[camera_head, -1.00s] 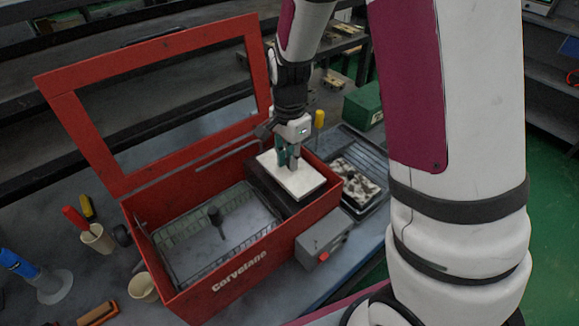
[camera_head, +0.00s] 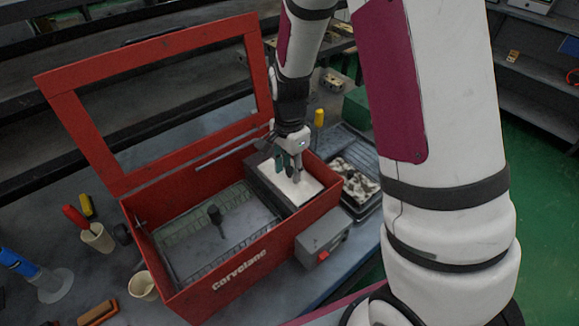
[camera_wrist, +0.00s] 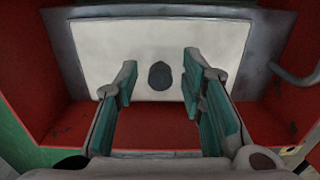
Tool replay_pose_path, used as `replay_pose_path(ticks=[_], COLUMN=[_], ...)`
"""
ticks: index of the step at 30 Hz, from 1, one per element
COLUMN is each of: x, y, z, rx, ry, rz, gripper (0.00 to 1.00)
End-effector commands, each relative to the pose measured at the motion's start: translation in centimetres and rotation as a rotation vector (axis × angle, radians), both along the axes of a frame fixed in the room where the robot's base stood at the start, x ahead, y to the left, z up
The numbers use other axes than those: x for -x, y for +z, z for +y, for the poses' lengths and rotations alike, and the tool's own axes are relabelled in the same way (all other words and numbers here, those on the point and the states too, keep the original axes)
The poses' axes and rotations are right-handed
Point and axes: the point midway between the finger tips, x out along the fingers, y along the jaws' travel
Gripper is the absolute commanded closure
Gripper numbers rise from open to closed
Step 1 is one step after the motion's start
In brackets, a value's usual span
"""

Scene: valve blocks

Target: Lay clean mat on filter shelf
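The white clean mat (camera_head: 304,190) lies flat on the dark filter shelf (camera_head: 262,182) at the right end of the open red washer box. In the wrist view the mat (camera_wrist: 100,62) sits inside the grey rim of the shelf (camera_wrist: 70,62), with a dark round knob (camera_wrist: 160,75) at its middle. My gripper (camera_head: 292,172) is just above the mat. In the wrist view its fingers (camera_wrist: 160,92) are apart, one on each side of the knob, with gaps between fingers and knob. The mat's underside is hidden.
The red box (camera_head: 235,278) has its framed lid (camera_head: 75,130) raised behind. A tray with a stained dark-and-white mat (camera_head: 357,180) stands to the right. A grey switch box (camera_head: 324,240) is on the front. Cups and tools lie left.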

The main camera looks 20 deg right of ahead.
Motion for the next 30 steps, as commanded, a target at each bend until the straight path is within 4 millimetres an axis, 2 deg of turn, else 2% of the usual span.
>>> replay_pose_path(ticks=[5, 8, 18, 30], x=[-0.1, -0.2, -0.1, 0.6], y=[0.9, 2.3, 9.1, 13.5], z=[0.0, 0.0, 0.0, 0.0], rx=[0.0, -0.001, 0.0, -0.006], ry=[0.001, 0.001, 0.0, 0.043], rz=[-0.003, -0.005, -0.004, -0.02], gripper=[0.64, 0.64, 0.64, 0.64])
